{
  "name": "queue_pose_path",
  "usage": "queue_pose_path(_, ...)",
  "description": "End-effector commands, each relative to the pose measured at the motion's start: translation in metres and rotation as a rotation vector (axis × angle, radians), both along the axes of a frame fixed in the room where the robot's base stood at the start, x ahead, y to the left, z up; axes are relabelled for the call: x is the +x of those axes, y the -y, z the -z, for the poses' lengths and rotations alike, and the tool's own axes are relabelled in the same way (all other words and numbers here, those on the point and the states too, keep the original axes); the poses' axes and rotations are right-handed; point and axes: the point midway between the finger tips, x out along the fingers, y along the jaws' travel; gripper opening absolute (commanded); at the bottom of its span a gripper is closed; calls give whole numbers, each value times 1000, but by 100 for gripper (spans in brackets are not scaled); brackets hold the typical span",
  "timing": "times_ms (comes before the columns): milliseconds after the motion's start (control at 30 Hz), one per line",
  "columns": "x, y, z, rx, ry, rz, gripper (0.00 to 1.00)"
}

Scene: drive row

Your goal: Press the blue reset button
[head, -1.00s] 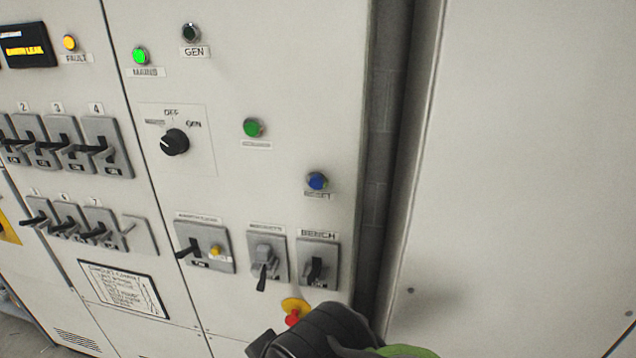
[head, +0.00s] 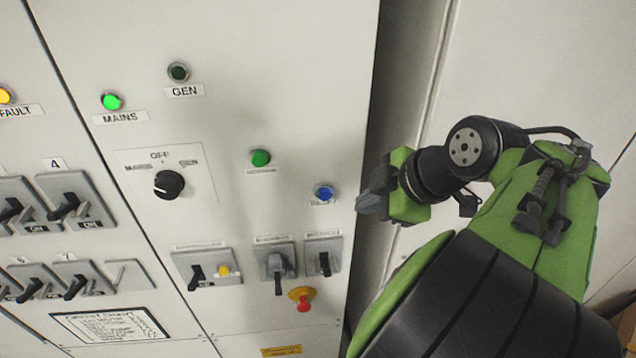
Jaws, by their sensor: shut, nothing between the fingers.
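The blue reset button (head: 324,192) is on the right part of the pale cabinet front, above a small label. It is fully in view. My gripper (head: 366,203) is just to the right of the button in the picture, with its grey fingers shut and pointing left towards the panel. The fingers appear apart from the button; the exact depth gap is hard to tell.
A green button (head: 260,158) is left of the blue one. A black rotary selector (head: 169,184) is further left. Below are toggle switches (head: 324,262) and a red emergency knob (head: 303,304) on yellow. A dark gap (head: 398,120) separates this cabinet from the right one.

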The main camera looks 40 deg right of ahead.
Motion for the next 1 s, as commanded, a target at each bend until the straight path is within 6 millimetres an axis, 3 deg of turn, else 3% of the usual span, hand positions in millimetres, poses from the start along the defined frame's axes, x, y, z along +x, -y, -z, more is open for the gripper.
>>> queue_pose_path(167,6,-1,9,3,1,-2,0)
queue_pose_path(600,63,-6,81,6,-2,-2,0)
queue_pose_path(800,89,14,74,2,-2,-1,0)
queue_pose_path(1000,96,19,74,1,0,1,0)
